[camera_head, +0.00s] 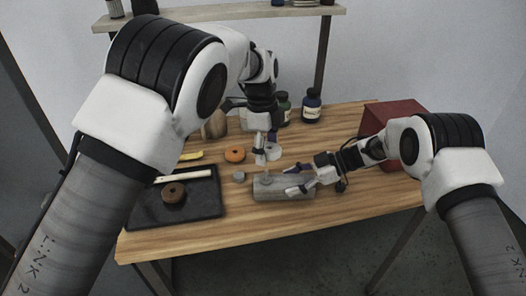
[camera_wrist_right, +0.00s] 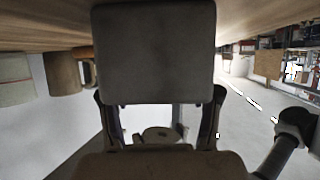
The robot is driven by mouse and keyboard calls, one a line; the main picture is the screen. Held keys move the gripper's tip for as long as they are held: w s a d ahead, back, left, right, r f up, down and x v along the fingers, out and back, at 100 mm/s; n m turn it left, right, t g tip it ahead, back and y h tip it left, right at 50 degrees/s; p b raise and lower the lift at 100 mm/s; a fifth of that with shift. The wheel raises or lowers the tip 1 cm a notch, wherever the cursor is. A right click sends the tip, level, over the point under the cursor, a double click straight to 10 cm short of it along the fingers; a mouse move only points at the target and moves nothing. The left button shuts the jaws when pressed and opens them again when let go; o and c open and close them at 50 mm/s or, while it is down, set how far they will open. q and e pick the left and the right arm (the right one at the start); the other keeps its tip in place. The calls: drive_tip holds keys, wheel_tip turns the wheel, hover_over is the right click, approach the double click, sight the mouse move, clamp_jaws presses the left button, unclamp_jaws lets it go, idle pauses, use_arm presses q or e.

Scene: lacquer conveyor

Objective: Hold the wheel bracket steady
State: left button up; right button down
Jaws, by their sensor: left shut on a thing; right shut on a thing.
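A grey block-shaped piece, which I take for the wheel bracket (camera_head: 285,193), lies on the wooden table near its front edge. My right gripper (camera_head: 295,180) comes in from the right and is shut on it. In the right wrist view the grey block (camera_wrist_right: 155,55) fills the space between the two dark fingers (camera_wrist_right: 160,118).
A red box (camera_head: 400,112) is at right.

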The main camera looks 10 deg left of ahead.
use_arm(q)
drive_tip(key=shift+f, duration=2.5)
use_arm(e)
drive_tip(key=shift+s+f, duration=0.15)
drive_tip(key=shift+f, duration=0.2)
use_arm(q)
drive_tip(key=shift+s+a+t+h, duration=0.15)
drive_tip(key=shift+t+h, duration=0.05)
drive_tip(key=shift+t, duration=0.35)
drive_tip(key=shift+s+a+t+h, duration=0.1)
drive_tip(key=shift+s+t+h, duration=0.1)
drive_tip(key=shift+t, duration=0.35)
drive_tip(key=shift+w+d+r, duration=0.1)
